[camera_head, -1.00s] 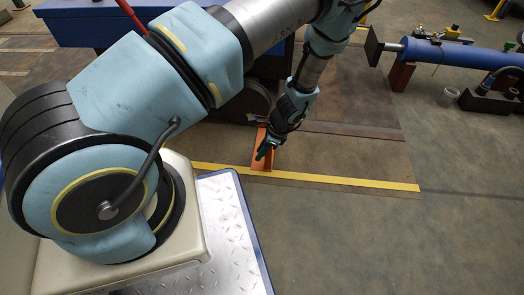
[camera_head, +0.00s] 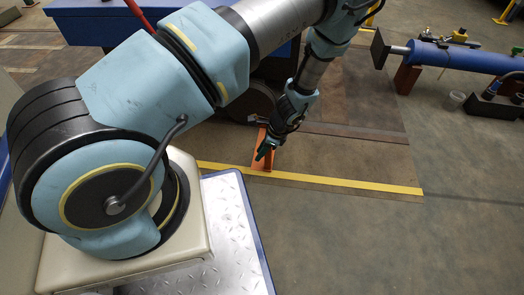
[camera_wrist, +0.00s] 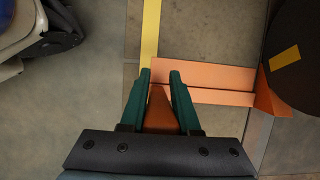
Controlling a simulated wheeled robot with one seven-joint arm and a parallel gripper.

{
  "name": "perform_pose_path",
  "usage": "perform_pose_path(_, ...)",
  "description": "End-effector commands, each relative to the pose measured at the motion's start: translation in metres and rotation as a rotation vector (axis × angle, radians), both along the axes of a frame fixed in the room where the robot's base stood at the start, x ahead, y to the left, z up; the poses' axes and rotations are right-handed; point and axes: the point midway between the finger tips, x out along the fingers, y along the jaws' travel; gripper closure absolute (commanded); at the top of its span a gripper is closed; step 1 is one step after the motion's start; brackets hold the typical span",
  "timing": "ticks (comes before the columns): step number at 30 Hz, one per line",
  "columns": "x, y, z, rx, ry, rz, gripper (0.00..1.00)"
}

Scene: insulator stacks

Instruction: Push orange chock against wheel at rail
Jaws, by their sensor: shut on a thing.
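The orange chock (camera_head: 262,150) stands on the floor by the yellow line. In the wrist view its long orange plate (camera_wrist: 215,75) runs right to an upright end plate (camera_wrist: 270,97). That end is at the edge of the dark wheel (camera_wrist: 300,85), which bears a yellow mark; I cannot tell whether they touch. In the head view the wheel (camera_head: 254,98) is partly hidden behind my arm. My gripper (camera_wrist: 160,76) has green fingers on either side of the chock's orange upright part, shut on it. My gripper (camera_head: 263,150) is low at the chock in the head view.
A brown rail strip (camera_head: 350,133) runs right from near the wheel. A yellow floor line (camera_head: 340,182) lies in front of it. A blue body (camera_head: 85,28) stands above the wheel. A blue cylinder (camera_head: 460,56) lies on supports at the right. The floor at front right is clear.

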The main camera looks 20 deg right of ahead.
Motion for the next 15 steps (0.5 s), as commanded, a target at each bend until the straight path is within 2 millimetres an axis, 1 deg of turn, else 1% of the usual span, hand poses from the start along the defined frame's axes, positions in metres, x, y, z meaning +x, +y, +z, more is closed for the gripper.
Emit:
perform_pose_path(5, 0.0018, 0.0017, 0.0012, 0.003, -0.004, 0.006, 1.00)
perform_pose_path(6, 0.0018, 0.0018, 0.0012, 0.003, -0.004, 0.006, 0.67)
perform_pose_path(12, 0.0012, 0.0014, 0.0009, 0.002, -0.002, 0.004, 0.44)
perform_pose_path(15, 0.0009, 0.0013, 0.0006, 0.002, -0.002, 0.004, 0.35)
